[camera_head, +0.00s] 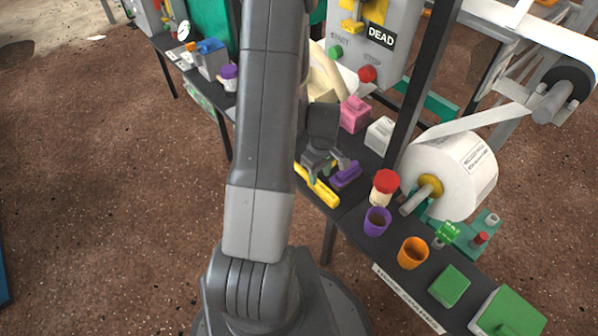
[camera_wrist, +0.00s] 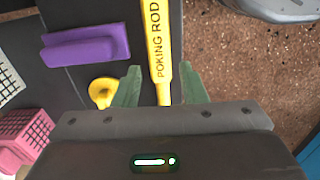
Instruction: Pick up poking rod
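The poking rod (camera_wrist: 158,50) is a yellow bar with its name printed in black. In the wrist view it runs from the top edge down between my fingers. In the head view the yellow rod (camera_head: 323,193) lies along the near edge of the dark table. My gripper (camera_wrist: 160,84) is open, with one green finger on each side of the rod and a gap visible on both sides. In the head view my gripper (camera_head: 327,170) is low over the rod, and part of the rod is hidden by it.
A purple block (camera_wrist: 86,46) and a yellow round piece (camera_wrist: 103,92) are left of the rod in the wrist view. A pink basket (camera_wrist: 24,135) is farther left. In the head view a red-lidded jar (camera_head: 384,187) and a purple cup (camera_head: 376,222) stand to the right.

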